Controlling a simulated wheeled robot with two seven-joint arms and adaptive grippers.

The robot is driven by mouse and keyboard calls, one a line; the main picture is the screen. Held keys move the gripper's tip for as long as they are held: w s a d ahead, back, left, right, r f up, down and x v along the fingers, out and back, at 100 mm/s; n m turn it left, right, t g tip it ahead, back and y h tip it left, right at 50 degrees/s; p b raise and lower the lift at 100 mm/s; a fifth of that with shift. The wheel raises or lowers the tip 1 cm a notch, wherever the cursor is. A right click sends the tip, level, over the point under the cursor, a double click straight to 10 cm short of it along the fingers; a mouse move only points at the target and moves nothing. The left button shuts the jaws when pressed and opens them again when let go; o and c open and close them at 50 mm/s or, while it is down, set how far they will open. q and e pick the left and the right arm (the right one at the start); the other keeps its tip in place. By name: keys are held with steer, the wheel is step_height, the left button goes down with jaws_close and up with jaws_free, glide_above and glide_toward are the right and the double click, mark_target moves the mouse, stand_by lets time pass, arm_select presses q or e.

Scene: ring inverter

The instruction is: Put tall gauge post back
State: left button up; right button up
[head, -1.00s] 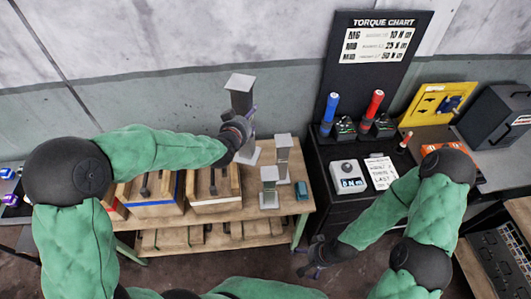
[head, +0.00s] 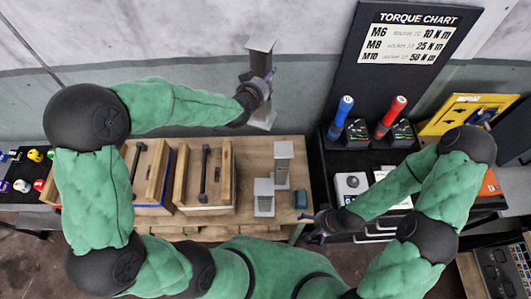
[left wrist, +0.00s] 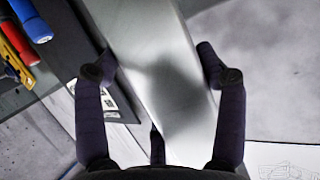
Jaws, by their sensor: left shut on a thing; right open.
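The tall gauge post (head: 262,50) is grey with a square cap and a wider foot. My left gripper (head: 258,90) is shut on its shaft, and the post is roughly upright. Its foot shows against the wall behind the wooden bench's back edge and appears raised above the bench (head: 240,148). In the left wrist view the post (left wrist: 160,60) runs between the fingers (left wrist: 163,90). Two shorter grey posts, a middle one (head: 283,150) and a short one (head: 264,187), stand on the bench's right part. My right gripper (head: 312,228) is open and empty by the bench's front right corner.
Wooden trays with dark bars (head: 203,172) fill the bench's left part. A small teal block (head: 301,198) lies at the right. The black cabinet holds a blue-handled tool (head: 346,105), a red-handled tool (head: 397,105) and the torque chart board (head: 415,45). Bare bench shows behind the posts.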

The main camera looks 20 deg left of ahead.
mark_target(265, 120)
arm_select(q)
steer(key=f+b, duration=2.1)
steer(key=b, duration=0.1)
steer(key=shift+w+f, duration=0.25)
steer(key=shift+f, duration=0.05)
step_height(265, 120, down, 10)
steer(key=b, duration=0.3)
steer(key=shift+f, duration=0.1)
steer(key=o, duration=1.7)
steer(key=shift+s+f, duration=0.1)
steer(key=shift+f, duration=0.05)
steer(key=shift+c, duration=0.2)
